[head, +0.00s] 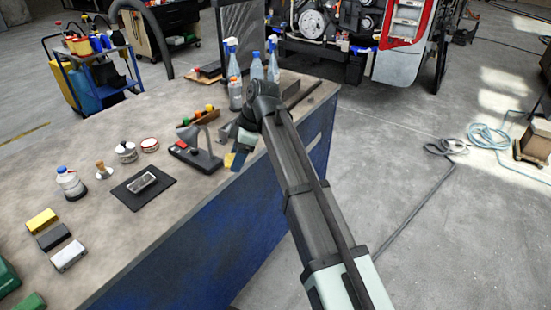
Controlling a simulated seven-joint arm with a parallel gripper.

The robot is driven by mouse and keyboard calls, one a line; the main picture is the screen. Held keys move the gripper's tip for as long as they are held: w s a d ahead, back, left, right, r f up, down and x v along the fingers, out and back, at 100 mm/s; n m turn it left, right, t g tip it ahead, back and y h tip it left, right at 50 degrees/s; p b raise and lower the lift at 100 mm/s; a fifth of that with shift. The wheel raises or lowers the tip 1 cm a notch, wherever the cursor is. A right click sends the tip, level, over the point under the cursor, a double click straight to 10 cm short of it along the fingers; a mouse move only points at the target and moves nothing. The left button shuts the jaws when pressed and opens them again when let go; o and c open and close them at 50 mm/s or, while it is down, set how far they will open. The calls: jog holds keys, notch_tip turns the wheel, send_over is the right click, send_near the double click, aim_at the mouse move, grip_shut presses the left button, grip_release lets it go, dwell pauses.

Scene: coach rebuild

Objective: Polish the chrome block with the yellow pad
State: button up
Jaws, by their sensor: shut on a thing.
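The chrome block (142,182) lies on a dark mat (125,197) near the middle of the bench. My gripper (236,155) is beyond it to the right, close to the bench's right edge. It is shut on a small yellow thing (229,160), mostly hidden by the gripper and arm; whether this is the yellow pad I cannot tell. A yellow block (41,221) lies at the left of the bench, in a row with a dark grey block (54,237) and a white block (68,256).
A small stand with a dark base (196,157) is just left of my gripper. Spray bottles (256,66) stand behind it. A capped bottle (70,183), a brush (103,169) and two round tins (149,145) stand around the mat. Green things lie at the lower left.

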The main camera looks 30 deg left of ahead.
jog(key=s+a+r+n+g+h, duration=0.1)
jog(key=s+a+r+n, duration=0.15)
jog(key=s+a, duration=0.4)
jog(key=s+a+r+n+h, duration=0.1)
jog(key=s+a+n, duration=0.35)
jog(key=s, duration=0.25)
jog(key=n+h, duration=0.1)
jog(key=n, duration=0.2)
send_over(146, 178)
jog(key=s, duration=0.7)
jog(key=f, duration=0.2)
jog(key=shift+g, duration=0.3)
jog(key=shift+f, duration=2.45)
jog(key=f, duration=0.1)
jog(key=w+f, duration=0.1)
jog(key=f, duration=0.1)
jog(key=shift+w+f, duration=0.1)
jog(key=shift+w, duration=0.15)
jog(key=shift+w+f, duration=0.25)
jog(key=shift+w, duration=0.3)
jog(key=shift+w+f, duration=0.2)
jog(key=shift+w, duration=2.25)
jog(key=shift+s, duration=3.75)
jog(key=shift+r, duration=0.2)
notch_tip(146, 178, up, 10)
jog(key=shift+f, duration=0.25)
